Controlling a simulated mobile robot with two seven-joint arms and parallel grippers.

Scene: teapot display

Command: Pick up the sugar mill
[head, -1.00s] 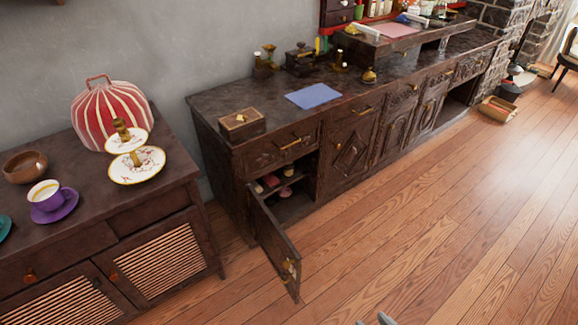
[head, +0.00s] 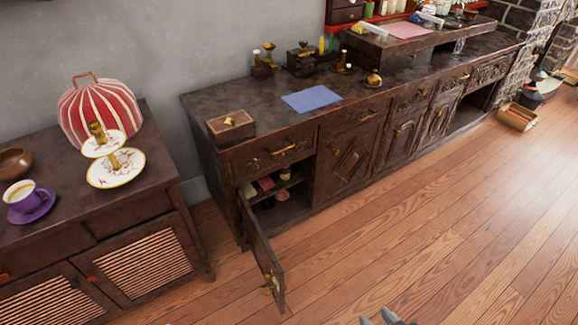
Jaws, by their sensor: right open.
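A small dark box-shaped mill with a top fitting (head: 302,60) stands at the back of the long dark sideboard (head: 220,98). It may be the sugar mill, but I cannot tell for sure at this size. Small brass-coloured pieces stand on either side of it, one on the left (head: 265,62) and one on the right (head: 342,66). My right gripper (head: 387,318) shows only its fingertips at the bottom edge, above the floor. It is open, low and well apart from the sideboard top. My left gripper is out of view.
A sideboard door (head: 262,250) hangs open into the floor space. A blue cloth (head: 312,98) and a wooden box (head: 231,126) lie on the top. A left cabinet holds a striped cosy (head: 98,112), tiered plates and a purple cup.

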